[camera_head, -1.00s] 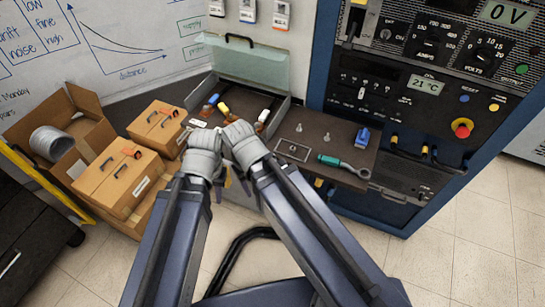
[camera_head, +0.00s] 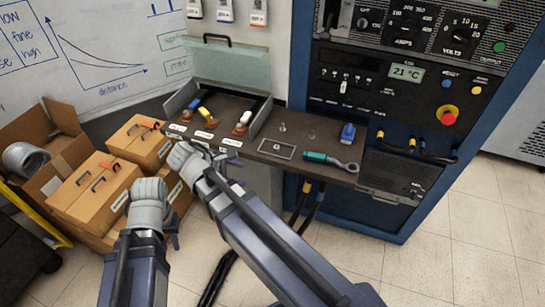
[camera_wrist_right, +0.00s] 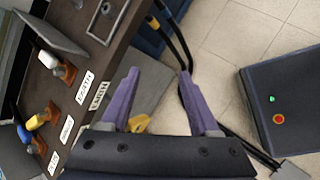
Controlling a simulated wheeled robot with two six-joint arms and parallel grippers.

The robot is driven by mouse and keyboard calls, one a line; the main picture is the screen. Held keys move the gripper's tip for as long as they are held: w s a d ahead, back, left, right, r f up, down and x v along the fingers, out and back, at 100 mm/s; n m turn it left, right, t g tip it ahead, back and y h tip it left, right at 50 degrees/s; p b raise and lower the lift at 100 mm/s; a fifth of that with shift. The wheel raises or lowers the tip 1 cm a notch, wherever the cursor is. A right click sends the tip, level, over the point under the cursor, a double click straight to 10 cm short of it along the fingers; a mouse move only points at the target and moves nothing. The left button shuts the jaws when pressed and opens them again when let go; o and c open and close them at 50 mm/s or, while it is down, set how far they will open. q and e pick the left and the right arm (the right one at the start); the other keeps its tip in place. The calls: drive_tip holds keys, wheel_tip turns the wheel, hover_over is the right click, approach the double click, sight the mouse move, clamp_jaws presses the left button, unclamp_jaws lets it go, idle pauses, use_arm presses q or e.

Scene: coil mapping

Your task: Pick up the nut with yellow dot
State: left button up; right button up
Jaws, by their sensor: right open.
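No nut with a yellow dot can be made out. Two small metal pieces, one here (camera_head: 282,128) and one to its right (camera_head: 311,134), stand on the dark shelf (camera_head: 330,172); they are too small to show any dot. My right gripper (camera_head: 192,158) is at the shelf's front left edge in the head view. In the right wrist view its purple fingers (camera_wrist_right: 160,90) are spread apart with nothing held between them; a small yellow thing (camera_wrist_right: 138,122) shows beyond the left finger. My left gripper (camera_head: 172,225) is lower left, beside the cardboard boxes; its jaws are unclear.
Blue, yellow (camera_head: 205,113) and white-topped handles stand in a grey case behind labels. Cardboard boxes (camera_head: 95,190) stand left. The floor at lower right is clear.

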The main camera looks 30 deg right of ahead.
sight(276, 147)
drive_tip(key=shift+w+d+f+n+t+h+b, duration=0.15)
drive_tip(key=shift+w+d+f+n+h+b, duration=0.7)
drive_tip(key=shift+d+b, duration=1.35)
drive_tip(key=shift+w+d+f+n+t+h+b, duration=0.1)
drive_tip(key=shift+w+d+f+n+h+b, duration=0.25)
drive_tip(key=shift+w+d+n+h+b, duration=1.8)
drive_tip(key=shift+w+d+f+n+t+y+b, duration=0.2)
drive_tip(key=shift+w+d+f+n+b, duration=0.75)
drive_tip(key=shift+d, duration=2.4)
drive_tip(key=shift+s+d+r, duration=0.2)
drive_tip(key=shift+d+r, duration=0.1)
drive_tip(key=shift+d, duration=0.05)
drive_tip(key=shift+c, duration=0.4)
clamp_jaws()
